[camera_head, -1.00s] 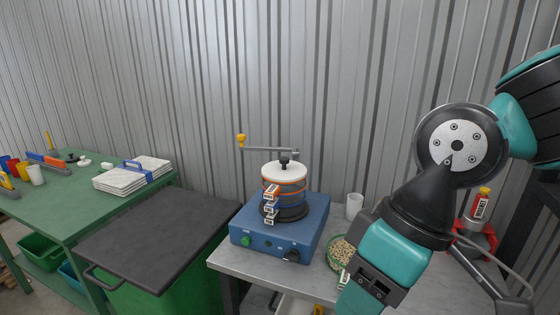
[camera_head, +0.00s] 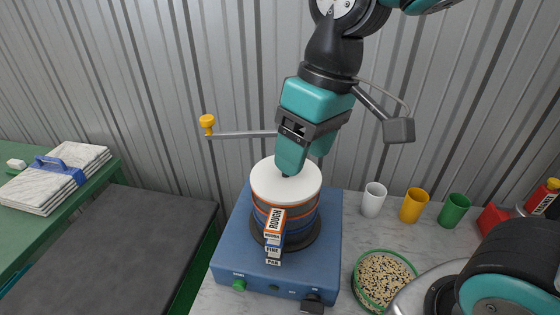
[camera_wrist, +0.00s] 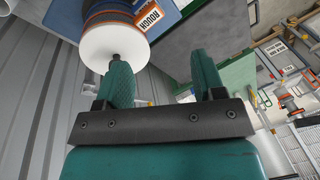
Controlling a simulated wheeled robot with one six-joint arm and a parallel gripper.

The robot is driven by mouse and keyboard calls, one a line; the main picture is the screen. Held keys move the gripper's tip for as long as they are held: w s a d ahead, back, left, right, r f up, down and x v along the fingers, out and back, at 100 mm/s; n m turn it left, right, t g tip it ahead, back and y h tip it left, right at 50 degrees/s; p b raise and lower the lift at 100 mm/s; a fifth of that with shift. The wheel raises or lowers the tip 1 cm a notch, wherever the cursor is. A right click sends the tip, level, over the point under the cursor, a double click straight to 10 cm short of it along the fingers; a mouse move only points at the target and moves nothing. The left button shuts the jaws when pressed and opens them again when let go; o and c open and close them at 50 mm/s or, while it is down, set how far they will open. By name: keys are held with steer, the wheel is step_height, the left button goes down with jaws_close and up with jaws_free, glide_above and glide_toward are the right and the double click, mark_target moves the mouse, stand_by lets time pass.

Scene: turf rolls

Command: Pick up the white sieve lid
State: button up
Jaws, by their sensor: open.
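The white sieve lid (camera_head: 270,183) lies flat on top of a stack of round sieves (camera_head: 265,218) on a blue shaker base (camera_head: 232,235). A dark knob (camera_head: 287,172) stands on the lid, partly hidden by my gripper. My gripper (camera_head: 305,158) is open just above the lid's right part. In the wrist view the lid (camera_wrist: 98,45) and its dark knob (camera_wrist: 116,57) appear at the tip of the left finger, not midway between the fingers. I cannot tell whether that finger touches the knob.
A grey bar (camera_head: 243,134) with a yellow knob (camera_head: 207,122) passes behind my gripper. White (camera_head: 373,200), yellow (camera_head: 414,206) and green (camera_head: 454,211) cups and a bowl of grains (camera_head: 383,280) stand right of the shaker. A dark flat top (camera_head: 130,250) lies left.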

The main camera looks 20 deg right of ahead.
steer(key=w+d+r+m+h+p, duration=0.1)
steer(key=w+r+m, duration=0.1)
steer(key=w, duration=0.4)
steer(key=w+d+r+m+h+p, duration=0.1)
steer(key=w+d+r, duration=0.15)
steer(key=w, duration=0.45)
steer(key=shift+m+h, duration=0.3)
steer(key=f, duration=0.4)
steer(key=f+p, duration=0.1)
steer(key=f, duration=0.2)
steer(key=f+p, duration=0.1)
steer(key=f, duration=0.3)
steer(key=shift+s+a+f, duration=0.1)
steer(key=shift+a+f, duration=0.2)
steer(key=shift+a, duration=0.05)
steer(key=shift+s+f+p, duration=0.15)
steer(key=shift+f+p, duration=0.55)
steer(key=shift+f, duration=0.6)
steer(key=shift+s+f+p, duration=0.1)
steer(key=shift+f+p, duration=0.55)
steer(key=shift+f, duration=0.65)
steer(key=c, duration=1)
